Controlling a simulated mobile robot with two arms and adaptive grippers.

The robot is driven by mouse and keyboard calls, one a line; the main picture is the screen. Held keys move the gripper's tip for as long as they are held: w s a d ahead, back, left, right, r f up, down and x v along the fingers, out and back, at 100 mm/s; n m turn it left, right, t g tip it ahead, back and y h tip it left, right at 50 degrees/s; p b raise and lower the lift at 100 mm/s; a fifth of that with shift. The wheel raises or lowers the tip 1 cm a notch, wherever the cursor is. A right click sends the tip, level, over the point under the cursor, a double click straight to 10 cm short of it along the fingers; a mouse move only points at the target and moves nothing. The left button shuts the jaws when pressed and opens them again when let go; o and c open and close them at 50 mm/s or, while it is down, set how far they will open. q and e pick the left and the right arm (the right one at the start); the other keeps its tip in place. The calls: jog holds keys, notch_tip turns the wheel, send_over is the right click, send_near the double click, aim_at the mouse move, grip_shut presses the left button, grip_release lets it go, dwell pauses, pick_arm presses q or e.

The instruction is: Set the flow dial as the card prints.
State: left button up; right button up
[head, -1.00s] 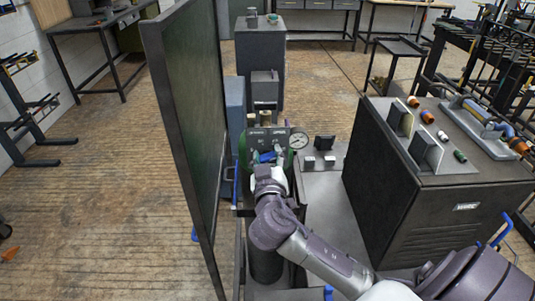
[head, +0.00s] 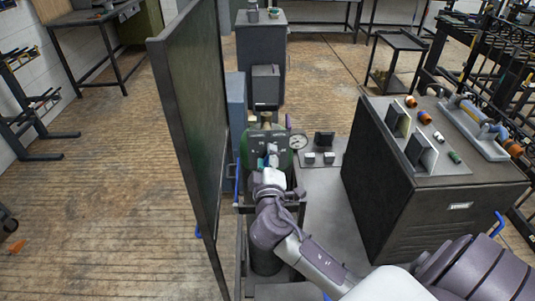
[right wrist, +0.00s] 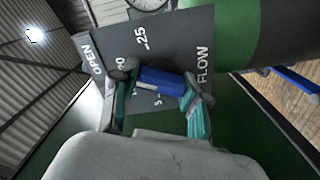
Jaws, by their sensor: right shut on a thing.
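The flow dial's blue knob (right wrist: 162,80) sits on a dark grey panel (right wrist: 190,38) in the right wrist view. White print on the panel reads "FLOW", "OPEN" and "25"; other marks are partly hidden by the fingers. My right gripper (right wrist: 158,92) is shut on the blue knob, a teal-padded finger at each side. In the head view my right gripper (head: 271,160) is at the front of the panel (head: 257,141), covering the knob. My left gripper is not in view. I cannot make out a printed card.
A round gauge (head: 298,142) stands right of the panel. A tall dark green board (head: 196,120) stands close on the left. A dark cabinet (head: 420,220) with loose fittings on top stands on the right. Open wooden floor (head: 95,190) lies beyond the board.

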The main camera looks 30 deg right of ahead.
jog(key=shift+n, duration=0.3)
jog(key=o, duration=1.2)
jog(key=shift+c, duration=0.2)
jog(key=v, duration=1.2)
jog(key=shift+f, duration=0.1)
